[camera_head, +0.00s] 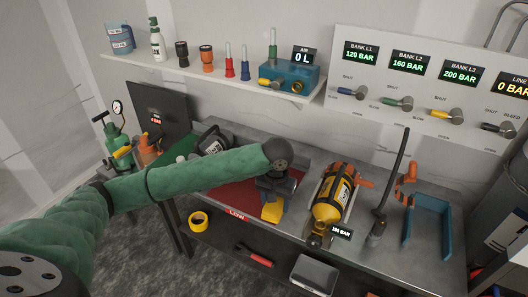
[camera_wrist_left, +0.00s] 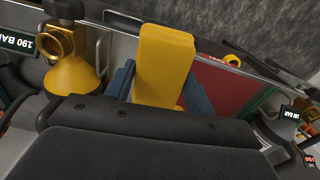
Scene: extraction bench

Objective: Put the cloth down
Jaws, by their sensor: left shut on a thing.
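My left gripper (camera_head: 274,196) is shut on a yellow cloth (camera_head: 271,212), which looks like a folded block. The gripper and cloth are over the front part of the bench, at the right end of the red mat (camera_head: 232,196). In the left wrist view the cloth (camera_wrist_left: 165,60) stands out between the two blue fingers (camera_wrist_left: 160,95). I cannot tell whether the cloth touches the bench. My right gripper is not in view.
A yellow cylinder (camera_head: 329,200) lies close to the right of the gripper, also in the left wrist view (camera_wrist_left: 75,76). A blue bracket (camera_head: 428,226) is farther right. A grey bench strip (camera_head: 292,222) shows between cloth and cylinder. A shelf (camera_head: 215,76) hangs behind.

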